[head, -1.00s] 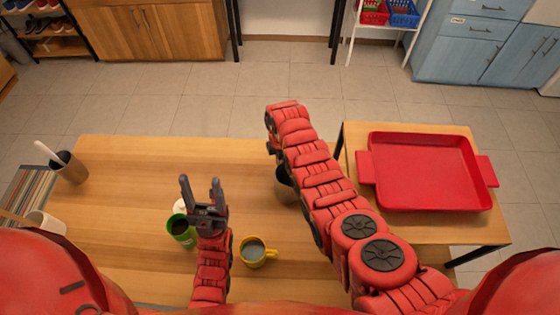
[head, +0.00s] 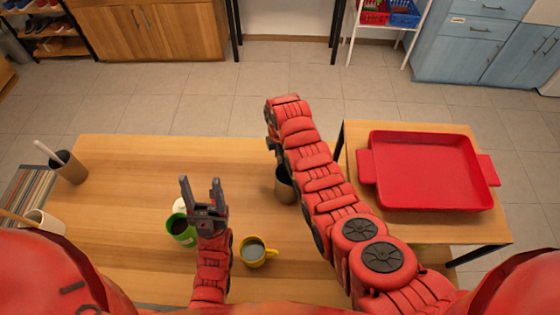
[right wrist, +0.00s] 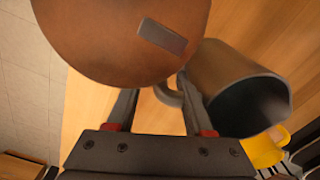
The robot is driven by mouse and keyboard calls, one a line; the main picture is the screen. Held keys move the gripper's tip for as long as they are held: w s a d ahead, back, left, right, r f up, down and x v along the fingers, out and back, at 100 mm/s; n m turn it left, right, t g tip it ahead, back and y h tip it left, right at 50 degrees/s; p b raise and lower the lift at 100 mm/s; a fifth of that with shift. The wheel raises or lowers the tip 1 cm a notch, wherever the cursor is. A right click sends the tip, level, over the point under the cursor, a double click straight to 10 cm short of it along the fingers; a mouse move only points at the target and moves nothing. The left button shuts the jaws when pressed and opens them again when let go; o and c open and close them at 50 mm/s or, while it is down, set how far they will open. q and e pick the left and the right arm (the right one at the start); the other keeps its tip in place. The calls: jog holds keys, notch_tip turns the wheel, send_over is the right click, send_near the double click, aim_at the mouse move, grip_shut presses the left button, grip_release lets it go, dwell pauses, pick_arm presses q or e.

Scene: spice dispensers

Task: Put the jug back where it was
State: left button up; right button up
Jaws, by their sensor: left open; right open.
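A dark grey-brown jug (head: 284,188) stands on the wooden table, partly hidden by my right arm. In the right wrist view the jug (right wrist: 238,88) is at the right, its dark mouth facing the lower right of the picture. My right gripper (right wrist: 157,98) is open, and the jug's curved handle shows between its fingers, close to the right finger. In the head view my right gripper is mostly hidden by its arm. My left gripper (head: 201,188) is open and empty above the table, near a green mug (head: 180,230).
A large round brown thing (right wrist: 115,35) with a grey rectangle is close above the right fingers; I cannot tell what it is. A yellow mug (head: 254,252) stands near the front. A red tray (head: 425,172) lies on the right-hand table.

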notch_tip(320, 180, up, 6)
jog(key=shift+r+b, duration=0.25)
jog(key=shift+b, duration=0.75)
notch_tip(320, 180, up, 4)
jog(key=p, duration=0.3)
jog(key=shift+f, duration=0.25)
jog(key=shift+f, duration=0.1)
